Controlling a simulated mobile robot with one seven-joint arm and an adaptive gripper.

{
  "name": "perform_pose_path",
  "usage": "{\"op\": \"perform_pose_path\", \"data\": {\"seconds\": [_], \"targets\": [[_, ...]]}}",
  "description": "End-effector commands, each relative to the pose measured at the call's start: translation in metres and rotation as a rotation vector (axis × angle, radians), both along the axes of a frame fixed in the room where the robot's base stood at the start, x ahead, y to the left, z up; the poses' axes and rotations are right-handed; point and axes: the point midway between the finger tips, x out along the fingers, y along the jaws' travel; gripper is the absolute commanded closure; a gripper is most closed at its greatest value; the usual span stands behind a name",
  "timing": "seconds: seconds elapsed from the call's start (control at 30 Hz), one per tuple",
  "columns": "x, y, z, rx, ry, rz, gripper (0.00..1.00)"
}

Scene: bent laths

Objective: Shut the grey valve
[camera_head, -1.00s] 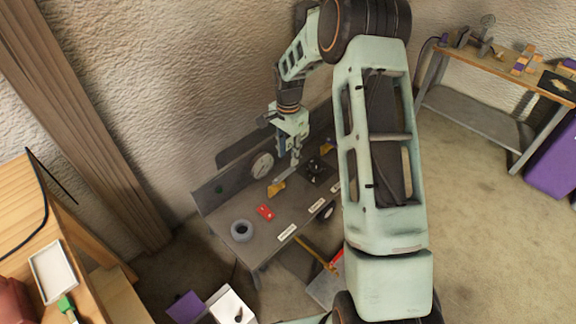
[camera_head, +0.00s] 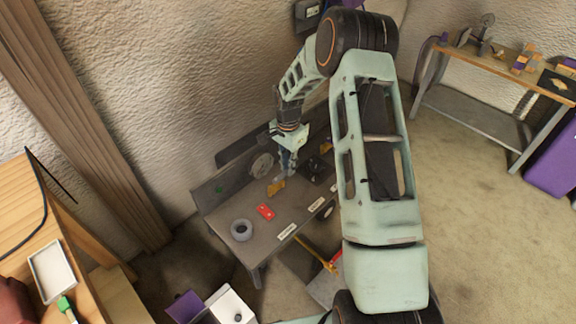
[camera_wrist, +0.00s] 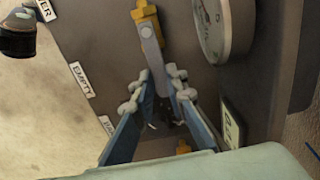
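The valve with a yellow body (camera_wrist: 147,20) and flat grey lever (camera_wrist: 150,42) is at the top middle of the wrist view. In the head view its yellow part (camera_head: 276,188) shows on the grey bench, just below my gripper (camera_head: 287,170). In the wrist view my gripper (camera_wrist: 160,76) has its two blue fingers apart. The lever's free end reaches toward the gap between the fingertips; I cannot tell whether they touch it. A second yellow piece (camera_wrist: 183,147) shows beyond the fingers, partly hidden.
A round dial gauge (camera_wrist: 222,25) stands close to the right of the lever. The bench (camera_head: 225,215) also holds a grey ring (camera_head: 242,230), a red piece (camera_head: 265,211) and a dark block (camera_head: 316,170). White labels (camera_wrist: 82,79) line its front edge.

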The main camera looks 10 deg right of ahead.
Motion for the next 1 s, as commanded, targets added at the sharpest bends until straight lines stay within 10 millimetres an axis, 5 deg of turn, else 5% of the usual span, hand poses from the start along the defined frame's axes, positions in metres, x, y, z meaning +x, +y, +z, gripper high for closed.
{"op": "perform_pose_path", "data": {"seconds": [0.57, 1.0], "targets": [[-0.001, -0.001, 0.000, -0.001, -0.001, -0.026, 1.00], [-0.015, -0.007, -0.001, -0.001, -0.003, -0.317, 1.00]]}}
